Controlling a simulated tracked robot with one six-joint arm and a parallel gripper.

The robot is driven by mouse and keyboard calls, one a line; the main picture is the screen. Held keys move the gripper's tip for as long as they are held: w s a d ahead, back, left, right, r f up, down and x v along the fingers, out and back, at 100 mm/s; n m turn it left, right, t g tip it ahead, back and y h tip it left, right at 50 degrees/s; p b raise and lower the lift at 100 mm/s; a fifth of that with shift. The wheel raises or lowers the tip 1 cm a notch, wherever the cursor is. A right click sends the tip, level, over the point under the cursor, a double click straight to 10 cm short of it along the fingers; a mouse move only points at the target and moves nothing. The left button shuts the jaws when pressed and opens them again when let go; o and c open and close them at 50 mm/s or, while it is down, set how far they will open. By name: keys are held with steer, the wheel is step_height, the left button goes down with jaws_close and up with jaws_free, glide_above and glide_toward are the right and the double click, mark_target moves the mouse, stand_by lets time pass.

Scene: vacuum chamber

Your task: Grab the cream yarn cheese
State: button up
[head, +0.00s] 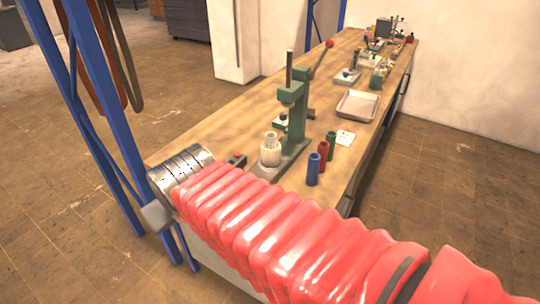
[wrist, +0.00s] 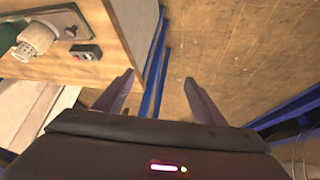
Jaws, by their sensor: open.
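The cream yarn cheese (head: 270,153) is a pale ribbed cylinder with a narrower top. It stands upright on the base of a green press (head: 292,120) near the close end of the wooden bench. It also shows in the wrist view (wrist: 37,41) at the upper left. My gripper (wrist: 159,77) is open and empty, with its fingers spread over the gap beside the bench, above the floor. The cheese lies to the left of both fingers in the wrist view, well apart from them. In the head view my red-sleeved arm crosses in front of the bench and its gripper fingers cannot be made out.
Blue (head: 313,169), red (head: 323,156) and green (head: 331,145) cylinders stand right of the press. A small button box (wrist: 85,52) sits beside the press. A metal tray (head: 358,105) lies farther back. Blue rack posts (head: 110,130) rise left of the bench end.

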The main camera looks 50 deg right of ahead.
steer(key=o, duration=0.3)
steer(key=w+d+f+h, duration=0.1)
steer(key=w+d, duration=0.1)
steer(key=d, duration=0.4)
steer(key=w+d+f+m+t+h, duration=0.1)
steer(key=w+d, duration=0.2)
steer(key=d, duration=0.3)
steer(key=shift+d+m+h, duration=0.3)
steer(key=m+t+h, duration=0.3)
steer(key=t, duration=0.3)
glide_toward(276, 154)
steer(key=shift+s+a, duration=0.1)
steer(key=shift+a, duration=0.05)
steer(key=shift+x, duration=4.35)
steer(key=shift+r, duration=0.15)
